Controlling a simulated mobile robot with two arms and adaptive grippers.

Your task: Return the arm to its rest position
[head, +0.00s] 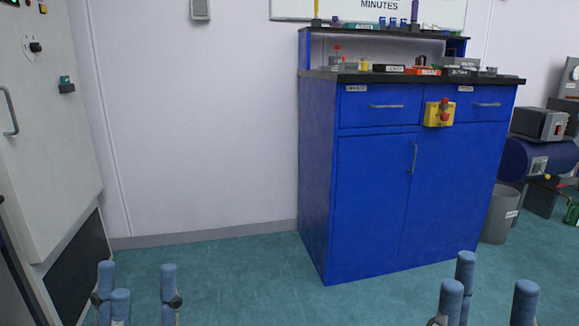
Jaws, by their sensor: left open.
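My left gripper (140,290) shows at the bottom left, with blue-grey fingertips pointing up. Its fingers stand apart with nothing between them. My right gripper (490,294) shows at the bottom right, in front of the blue cabinet. Its fingers are also spread and empty. Both grippers are apart from the furniture. The lower parts of both grippers and most of both arms are out of view below the frame.
A blue cabinet (362,205) with a dark, cluttered top stands ahead; a yellow box with a red button (439,113) is on its front. A pale machine (45,140) stands at left. A grey bin (500,214) is at right. The green floor (235,275) between is clear.

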